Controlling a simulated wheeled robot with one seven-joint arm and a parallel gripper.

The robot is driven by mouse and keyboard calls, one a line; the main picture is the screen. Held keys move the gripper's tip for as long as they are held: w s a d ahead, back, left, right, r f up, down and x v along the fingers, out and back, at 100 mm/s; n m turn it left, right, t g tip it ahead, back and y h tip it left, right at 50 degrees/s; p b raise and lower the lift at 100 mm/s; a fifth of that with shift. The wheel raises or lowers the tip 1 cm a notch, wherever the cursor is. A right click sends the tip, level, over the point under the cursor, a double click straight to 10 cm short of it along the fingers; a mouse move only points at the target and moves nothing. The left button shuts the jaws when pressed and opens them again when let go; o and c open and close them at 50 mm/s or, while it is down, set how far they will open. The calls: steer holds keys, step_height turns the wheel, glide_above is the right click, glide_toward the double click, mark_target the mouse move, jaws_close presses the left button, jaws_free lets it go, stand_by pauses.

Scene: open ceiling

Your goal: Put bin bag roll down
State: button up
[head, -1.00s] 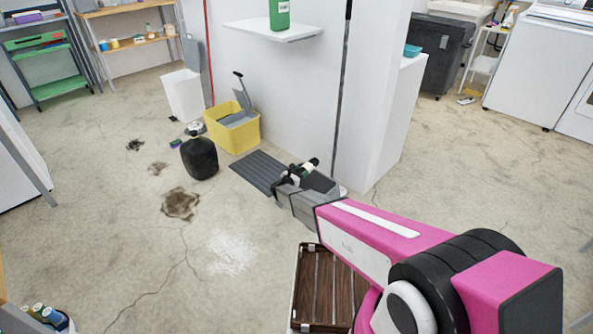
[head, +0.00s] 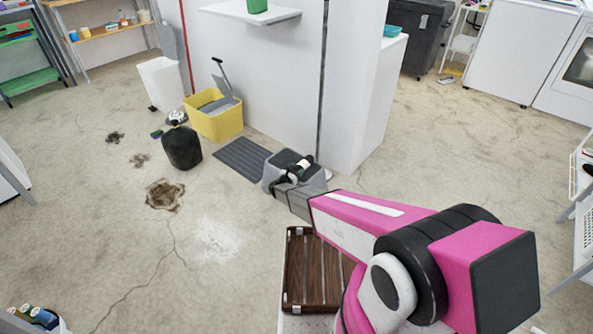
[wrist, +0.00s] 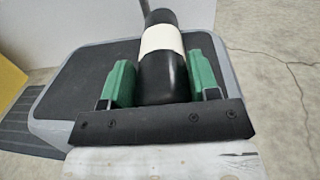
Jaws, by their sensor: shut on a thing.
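The bin bag roll is a black cylinder with a white band. It shows large at the top middle of the wrist view (wrist: 163,42) and small at the end of my arm in the head view (head: 306,163). My gripper (head: 296,172) is shut on it, with a green-padded finger on each side in the wrist view (wrist: 163,80). The roll is in front of a grey stand with a dark top (wrist: 82,75), which also shows in the head view (head: 270,177). I cannot tell whether the roll touches that top.
A dark ridged mat (head: 240,159) lies left of the stand. Beyond it are a yellow bin (head: 217,125) and a black full bag (head: 182,148). A white wall (head: 275,90) rises behind the stand. A brown slatted crate (head: 308,272) is below my arm. The floor at left is mostly clear.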

steer(key=shift+f, duration=0.15)
steer(key=o, duration=1.1)
steer(key=shift+c, duration=0.2)
